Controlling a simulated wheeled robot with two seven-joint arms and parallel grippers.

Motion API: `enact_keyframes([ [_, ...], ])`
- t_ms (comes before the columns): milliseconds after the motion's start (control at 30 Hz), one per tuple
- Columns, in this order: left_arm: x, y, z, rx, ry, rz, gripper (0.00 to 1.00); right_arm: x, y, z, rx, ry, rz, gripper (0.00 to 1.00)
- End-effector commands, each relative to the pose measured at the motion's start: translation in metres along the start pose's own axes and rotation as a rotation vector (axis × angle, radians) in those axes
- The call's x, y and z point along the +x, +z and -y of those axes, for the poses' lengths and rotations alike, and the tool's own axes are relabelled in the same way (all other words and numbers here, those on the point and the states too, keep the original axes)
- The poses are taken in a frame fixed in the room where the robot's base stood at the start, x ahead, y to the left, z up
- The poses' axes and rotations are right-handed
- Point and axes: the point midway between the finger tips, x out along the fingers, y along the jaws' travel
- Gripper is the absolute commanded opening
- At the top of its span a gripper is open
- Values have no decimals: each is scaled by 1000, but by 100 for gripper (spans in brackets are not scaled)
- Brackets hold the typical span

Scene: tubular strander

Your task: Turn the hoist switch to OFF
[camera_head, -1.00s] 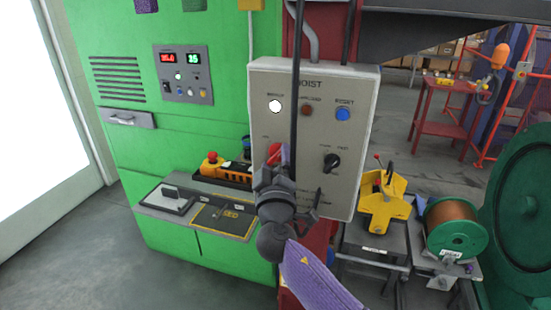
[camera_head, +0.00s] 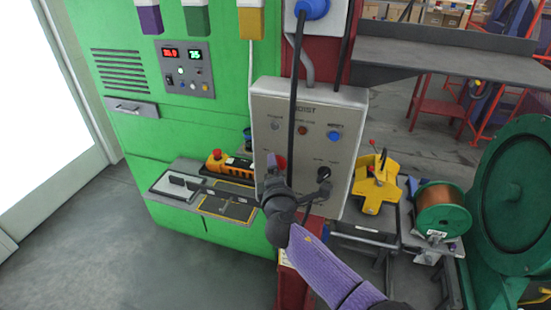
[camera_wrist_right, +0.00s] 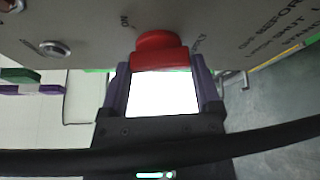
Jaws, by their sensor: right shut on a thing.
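The grey hoist panel (camera_head: 310,115) is upright in the middle of the head view. Its red switch knob (camera_head: 282,161) is at lower left, mostly hidden by my right gripper (camera_head: 274,168). In the right wrist view, the red knob (camera_wrist_right: 160,50) sits between the two purple fingers of my right gripper (camera_wrist_right: 160,78), which is shut on it. An ON label shows beside the knob at left; the label at right is hard to read. The round indicator lamp (camera_head: 275,126) is grey and unlit. My left gripper is not in view.
A black selector knob (camera_head: 323,173) and a blue button (camera_head: 334,136) are on the same panel. A black cable (camera_head: 296,90) hangs in front of it. A green cabinet (camera_head: 130,75) stands left. A yellow fixture (camera_head: 375,185) and copper spool (camera_head: 442,208) are right.

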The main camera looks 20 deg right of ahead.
Motion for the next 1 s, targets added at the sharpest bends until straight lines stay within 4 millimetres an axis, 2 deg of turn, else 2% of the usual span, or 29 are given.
enact_keyframes([
  [33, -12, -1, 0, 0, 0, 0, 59, -1, 1, -6, -36, -18, -1, 22],
  [100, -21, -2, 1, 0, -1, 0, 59, -1, 0, -6, -97, -43, -2, 22],
  [400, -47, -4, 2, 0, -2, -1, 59, -1, 0, -4, -321, -136, -2, 22],
  [700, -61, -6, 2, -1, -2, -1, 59, 0, -1, -3, -462, -193, -2, 22],
  [1000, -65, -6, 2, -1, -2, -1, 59, 0, -1, -2, -513, -215, -1, 22],
])
